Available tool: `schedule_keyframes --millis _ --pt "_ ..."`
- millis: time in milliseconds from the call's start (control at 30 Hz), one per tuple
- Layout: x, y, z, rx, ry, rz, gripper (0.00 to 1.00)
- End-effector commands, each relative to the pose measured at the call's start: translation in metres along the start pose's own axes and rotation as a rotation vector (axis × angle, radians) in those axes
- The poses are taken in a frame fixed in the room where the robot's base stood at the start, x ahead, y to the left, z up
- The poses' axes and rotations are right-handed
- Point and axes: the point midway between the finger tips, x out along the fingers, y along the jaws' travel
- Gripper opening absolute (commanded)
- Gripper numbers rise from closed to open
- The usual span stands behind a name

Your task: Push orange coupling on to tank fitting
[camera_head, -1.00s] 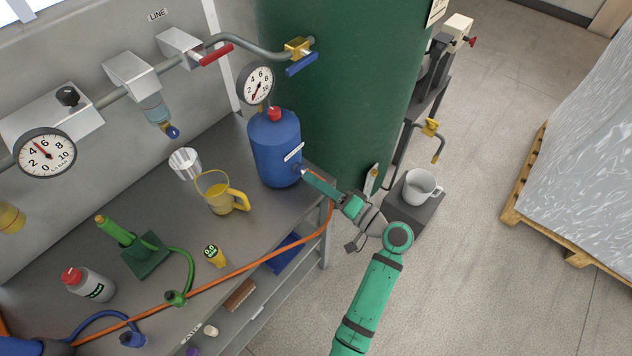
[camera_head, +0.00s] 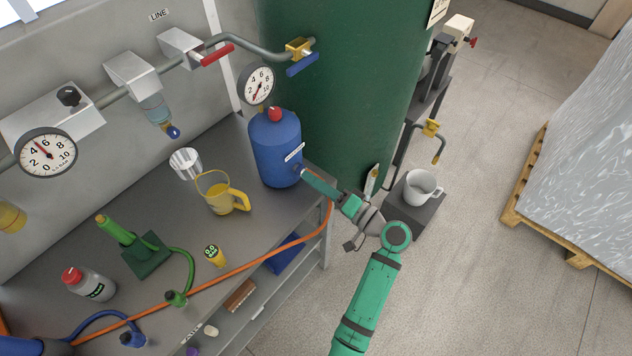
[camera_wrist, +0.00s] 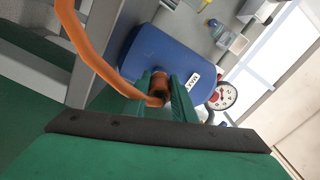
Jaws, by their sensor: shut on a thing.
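The blue tank (camera_head: 272,150) stands upright at the right end of the bench, with a red cap on top. My gripper (camera_head: 303,174) reaches to the tank's lower right side, where its fitting is. In the wrist view, my gripper (camera_wrist: 165,93) is shut on the orange coupling (camera_wrist: 160,82), one green finger on each side. The coupling is up against the tank's side (camera_wrist: 160,60). The fitting is hidden behind it, so I cannot tell how far it is on. The orange hose (camera_wrist: 88,50) bends round into the coupling from the left.
The orange hose (camera_head: 250,262) runs along the bench's front edge. A yellow jug (camera_head: 218,198) and a metal cup (camera_head: 186,163) stand left of the tank. A large green vessel (camera_head: 335,90) rises behind it. A white mug (camera_head: 420,186) sits on a grey block to the right.

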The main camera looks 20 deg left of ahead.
Motion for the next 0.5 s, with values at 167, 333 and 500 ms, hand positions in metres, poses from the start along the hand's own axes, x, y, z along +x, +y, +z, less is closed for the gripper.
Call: schedule_keyframes --millis 167,333,500 --pt "0.0033 -0.0002 0.0001 0.0 -0.001 0.0 0.04" --pt "0.0029 -0.0001 0.0 0.0 0.0 0.0 0.46" --pt "0.0028 0.0002 0.0 0.0 0.0 0.0 0.46"
